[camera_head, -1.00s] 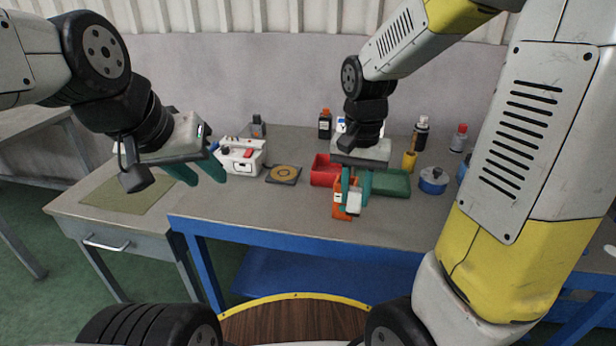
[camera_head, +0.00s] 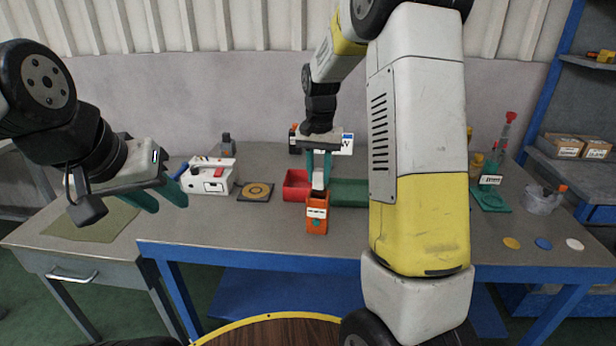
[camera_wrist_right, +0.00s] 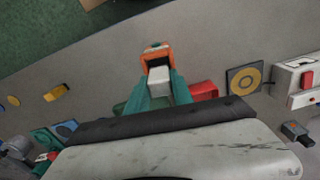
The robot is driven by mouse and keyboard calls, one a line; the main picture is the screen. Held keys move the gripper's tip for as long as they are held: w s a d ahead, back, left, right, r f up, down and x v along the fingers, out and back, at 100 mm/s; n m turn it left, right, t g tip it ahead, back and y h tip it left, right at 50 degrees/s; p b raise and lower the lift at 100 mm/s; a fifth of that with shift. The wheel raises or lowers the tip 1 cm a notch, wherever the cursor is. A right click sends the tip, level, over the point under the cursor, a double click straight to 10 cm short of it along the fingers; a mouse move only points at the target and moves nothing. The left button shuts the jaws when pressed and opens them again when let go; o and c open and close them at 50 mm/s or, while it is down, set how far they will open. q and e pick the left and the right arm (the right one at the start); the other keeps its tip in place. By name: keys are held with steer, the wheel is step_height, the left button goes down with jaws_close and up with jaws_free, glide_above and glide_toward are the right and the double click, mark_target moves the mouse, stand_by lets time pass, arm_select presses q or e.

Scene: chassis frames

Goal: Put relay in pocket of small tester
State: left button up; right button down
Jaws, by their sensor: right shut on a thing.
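The relay (camera_head: 318,181) is a small pale block. My right gripper (camera_head: 319,174) is shut on it, its green fingers pointing down. The small tester appears to be the orange box (camera_head: 316,226) with a white label, upright near the bench's front. The relay is just above the box's top in the head view. In the right wrist view the relay (camera_wrist_right: 159,77) is between the fingertips, by the dark opening of the orange box (camera_wrist_right: 155,53). I cannot tell whether it has entered. My left gripper (camera_head: 160,200) is open and empty, over the bench's left part.
A red bin (camera_head: 296,186) and a green tray (camera_head: 349,193) stand just behind the orange box. A white device (camera_head: 208,177) and a dark plate with a yellow ring (camera_head: 256,192) are to the left. Coloured discs (camera_head: 543,244) lie at right.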

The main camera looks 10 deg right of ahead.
mark_target(318, 191)
steer(key=shift+s+f, duration=0.1)
steer(key=shift+f, duration=1.5)
steer(key=shift+f, duration=0.1)
steer(key=c, duration=1.1)
jaws_free()
